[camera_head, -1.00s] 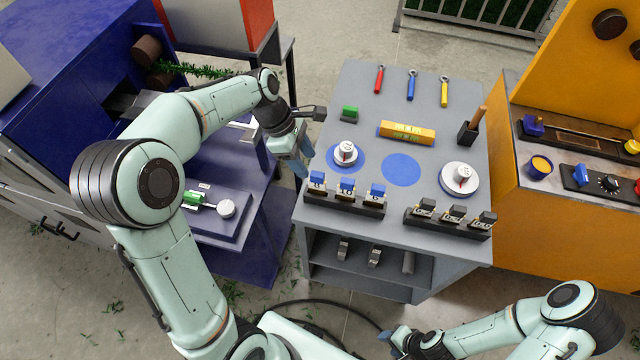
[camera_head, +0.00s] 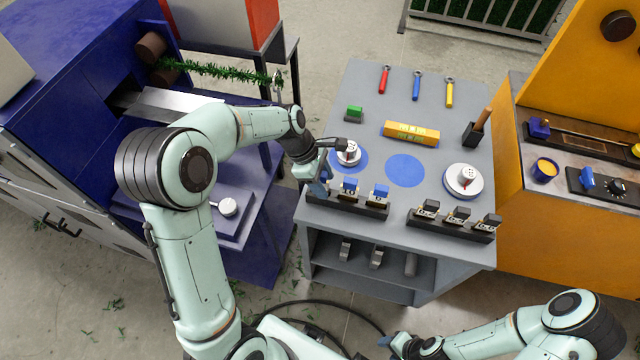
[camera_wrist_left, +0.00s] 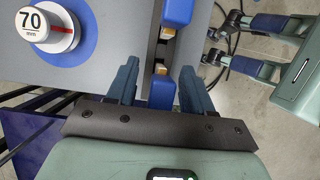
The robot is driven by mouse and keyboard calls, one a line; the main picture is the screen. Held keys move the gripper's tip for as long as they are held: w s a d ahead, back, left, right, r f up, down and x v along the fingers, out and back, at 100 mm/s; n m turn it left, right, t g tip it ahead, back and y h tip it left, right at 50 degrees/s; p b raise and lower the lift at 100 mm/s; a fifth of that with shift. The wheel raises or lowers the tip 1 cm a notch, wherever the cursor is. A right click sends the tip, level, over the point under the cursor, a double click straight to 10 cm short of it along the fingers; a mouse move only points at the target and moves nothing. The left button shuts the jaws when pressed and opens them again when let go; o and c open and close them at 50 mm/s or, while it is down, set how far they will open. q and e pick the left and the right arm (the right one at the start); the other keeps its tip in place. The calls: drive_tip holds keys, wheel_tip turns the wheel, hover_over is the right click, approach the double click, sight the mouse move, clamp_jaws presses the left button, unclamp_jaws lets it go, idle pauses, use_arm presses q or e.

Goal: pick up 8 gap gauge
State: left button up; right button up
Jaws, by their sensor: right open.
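Small blue-topped gauges stand in the left black rack (camera_head: 362,206) at the table's front edge. Two of them show clearly, a middle one (camera_head: 349,187) and a right one (camera_head: 379,190); the leftmost is hidden behind my left gripper (camera_head: 319,184). No number can be read on them. In the left wrist view, my left gripper (camera_wrist_left: 160,88) has its blue fingers apart, on either side of a blue gauge (camera_wrist_left: 162,93). Another blue gauge (camera_wrist_left: 177,12) shows above it. My right gripper (camera_head: 389,338) is low in front of the table, open and empty.
A second rack (camera_head: 451,225) with black-topped pieces stands to the right. White cylinders (camera_head: 349,152) (camera_head: 466,177) stand near the racks; the left wrist view shows one marked 70 mm (camera_wrist_left: 47,27). A yellow box (camera_head: 411,133) and wrenches (camera_head: 416,85) lie farther back.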

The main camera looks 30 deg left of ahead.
use_arm(q)
clamp_jaws()
